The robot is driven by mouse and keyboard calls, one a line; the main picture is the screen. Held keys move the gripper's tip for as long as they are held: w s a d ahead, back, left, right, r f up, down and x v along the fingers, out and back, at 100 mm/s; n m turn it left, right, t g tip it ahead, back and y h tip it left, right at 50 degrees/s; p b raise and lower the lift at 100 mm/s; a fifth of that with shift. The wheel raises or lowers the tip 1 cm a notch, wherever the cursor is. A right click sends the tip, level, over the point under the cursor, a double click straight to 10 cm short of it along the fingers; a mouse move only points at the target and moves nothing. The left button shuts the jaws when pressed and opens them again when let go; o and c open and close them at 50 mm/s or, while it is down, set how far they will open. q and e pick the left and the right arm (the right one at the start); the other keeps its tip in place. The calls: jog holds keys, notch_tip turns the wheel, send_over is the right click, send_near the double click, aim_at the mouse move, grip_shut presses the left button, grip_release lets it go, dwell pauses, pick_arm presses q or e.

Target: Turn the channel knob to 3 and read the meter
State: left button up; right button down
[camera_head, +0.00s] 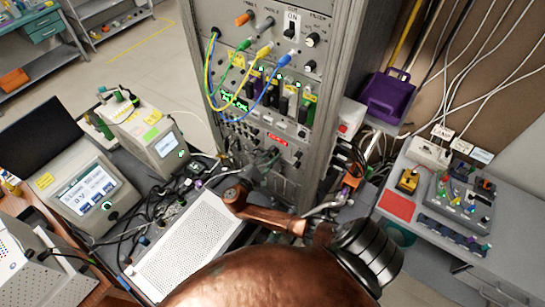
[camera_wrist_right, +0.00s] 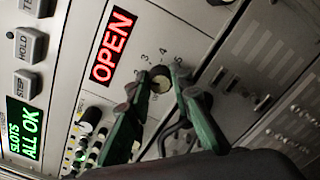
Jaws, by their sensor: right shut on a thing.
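The channel knob (camera_wrist_right: 159,75) is a small dark round knob on a light panel in the right wrist view, with the numbers 3, 4 and 5 printed around it. My right gripper (camera_wrist_right: 160,90) has a green finger on each side of it and is shut on it. Which number the knob points to cannot be told. In the head view my right gripper (camera_head: 268,163) is at the lower front of the grey rack (camera_head: 330,100), and the knob is hidden there. Which display is the meter is unclear. My left gripper is out of view.
A red OPEN display (camera_wrist_right: 113,46) and a green SLOTS ALL OK display (camera_wrist_right: 23,128) are lit on the panel. Yellow, green and blue cables (camera_head: 240,102) hang above my right gripper. A perforated white box (camera_head: 187,250) and a screened instrument (camera_head: 85,190) stand left.

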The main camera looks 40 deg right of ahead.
jog(key=shift+f+m+b, duration=0.1)
jog(key=shift+m+b, duration=3.1)
jog(key=shift+m, duration=0.6)
jog(key=c, duration=1.7)
grip_release()
jog(key=shift+c, duration=0.2)
jog(key=v, duration=1.2)
jog(key=shift+r, duration=0.2)
